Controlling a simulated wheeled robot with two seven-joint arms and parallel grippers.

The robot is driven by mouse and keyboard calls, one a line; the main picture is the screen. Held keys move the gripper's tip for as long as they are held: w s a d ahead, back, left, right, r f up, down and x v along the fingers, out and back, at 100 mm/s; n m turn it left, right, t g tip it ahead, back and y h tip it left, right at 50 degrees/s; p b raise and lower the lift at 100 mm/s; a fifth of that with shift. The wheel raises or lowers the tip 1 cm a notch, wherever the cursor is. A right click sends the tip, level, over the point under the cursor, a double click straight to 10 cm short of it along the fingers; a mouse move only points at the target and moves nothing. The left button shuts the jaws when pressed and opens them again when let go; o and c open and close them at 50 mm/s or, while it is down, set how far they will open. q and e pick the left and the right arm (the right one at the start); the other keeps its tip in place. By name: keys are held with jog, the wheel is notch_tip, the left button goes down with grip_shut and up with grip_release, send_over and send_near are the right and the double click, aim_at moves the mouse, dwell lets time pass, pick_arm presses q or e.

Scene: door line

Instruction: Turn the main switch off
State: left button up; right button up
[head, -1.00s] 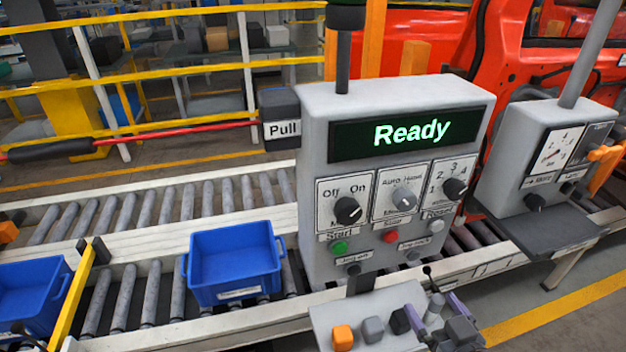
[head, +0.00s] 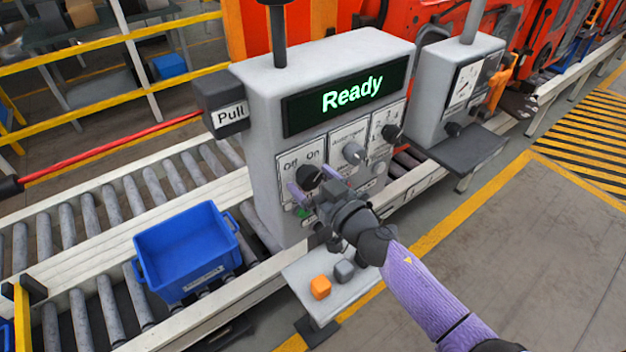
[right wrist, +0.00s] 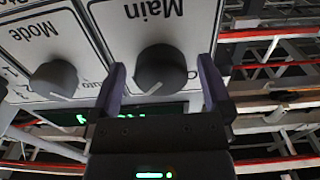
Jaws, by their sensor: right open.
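The main switch (head: 309,176) is a black round knob on the grey control box (head: 262,130), under a plate marked Off and On. In the right wrist view the knob (right wrist: 163,68) shows upside down, with its white mark toward the On side. My right gripper (head: 314,183) is open at the panel, its two purple fingers on either side of the knob. In the right wrist view the fingers (right wrist: 163,88) stand apart with the knob between them; I cannot tell whether they touch it. My left gripper is out of view.
The Auto/Mode knob (head: 353,153) and a numbered black knob (head: 393,133) sit right of the main switch. The display (head: 345,97) reads Ready. Below is a small shelf with an orange block (head: 320,287) and a grey block (head: 344,270). A blue crate (head: 187,250) stands on the rollers.

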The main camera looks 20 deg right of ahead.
jog(key=c, duration=1.2)
jog(key=n, duration=0.8)
jog(key=shift+n, duration=0.4)
jog(key=n, duration=0.4)
jog(key=shift+d, duration=0.1)
jog(key=shift+r+n+b, duration=0.1)
jog(key=shift+n+b, duration=0.35)
jog(key=shift+n, duration=2.05)
